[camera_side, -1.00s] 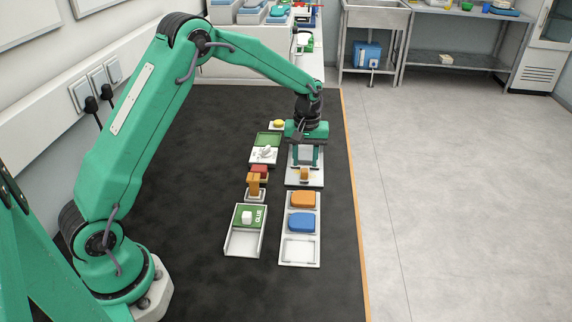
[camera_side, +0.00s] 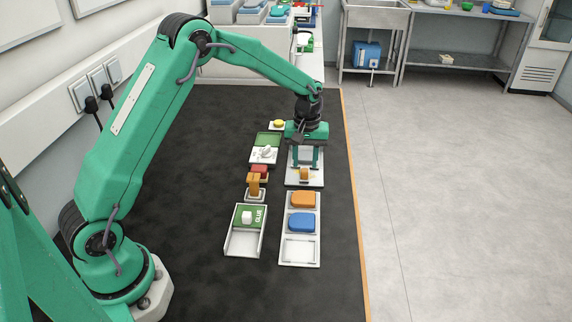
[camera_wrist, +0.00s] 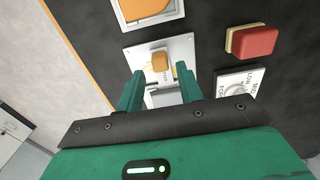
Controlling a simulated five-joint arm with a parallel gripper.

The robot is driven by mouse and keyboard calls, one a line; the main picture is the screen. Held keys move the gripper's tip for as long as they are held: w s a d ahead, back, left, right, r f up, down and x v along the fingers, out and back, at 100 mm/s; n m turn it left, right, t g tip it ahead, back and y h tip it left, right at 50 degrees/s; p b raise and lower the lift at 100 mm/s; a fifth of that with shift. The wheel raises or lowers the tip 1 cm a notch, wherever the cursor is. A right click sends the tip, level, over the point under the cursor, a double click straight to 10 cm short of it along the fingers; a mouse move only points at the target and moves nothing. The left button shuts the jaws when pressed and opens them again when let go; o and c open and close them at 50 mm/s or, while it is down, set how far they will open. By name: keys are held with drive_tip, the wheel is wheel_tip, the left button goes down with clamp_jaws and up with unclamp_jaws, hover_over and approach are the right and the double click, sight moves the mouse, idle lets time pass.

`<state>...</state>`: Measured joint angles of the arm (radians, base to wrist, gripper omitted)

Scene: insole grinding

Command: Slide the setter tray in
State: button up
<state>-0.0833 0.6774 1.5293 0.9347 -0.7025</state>
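A pale tray or plate (camera_side: 291,181) lies on the dark mat below my gripper (camera_side: 305,166); it looks like the setter tray, though I read no such label on it. An orange-tan knob (camera_side: 304,174) stands on it. A grey flat part shows between my fingers in the side view. In the wrist view my gripper (camera_wrist: 160,71) has its two green fingers spread apart, with the knob (camera_wrist: 160,61) at the gap between the fingertips and no finger visibly pressed on it. The white plate (camera_wrist: 181,49) extends around the knob. Whether the fingertips touch the plate is unclear.
A white tray (camera_side: 283,240) with orange (camera_side: 303,199) and blue (camera_side: 302,222) pads lies nearer the camera. To the left are a GLUE tray (camera_side: 233,245), an orange handled piece (camera_side: 254,183), a red block (camera_side: 259,172) and a dial plate (camera_side: 264,154).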

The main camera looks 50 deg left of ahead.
sight(306, 155)
drive_tip(key=shift+f, duration=2.4)
idle(0.4)
drive_tip(key=shift+r, duration=0.1)
idle(0.4)
drive_tip(key=shift+c, duration=0.3)
drive_tip(key=c, duration=0.5)
drive_tip(key=shift+w+a, duration=3.1)
drive_tip(key=shift+w, duration=0.05)
drive_tip(key=o, duration=0.6)
drive_tip(key=shift+c, duration=0.2)
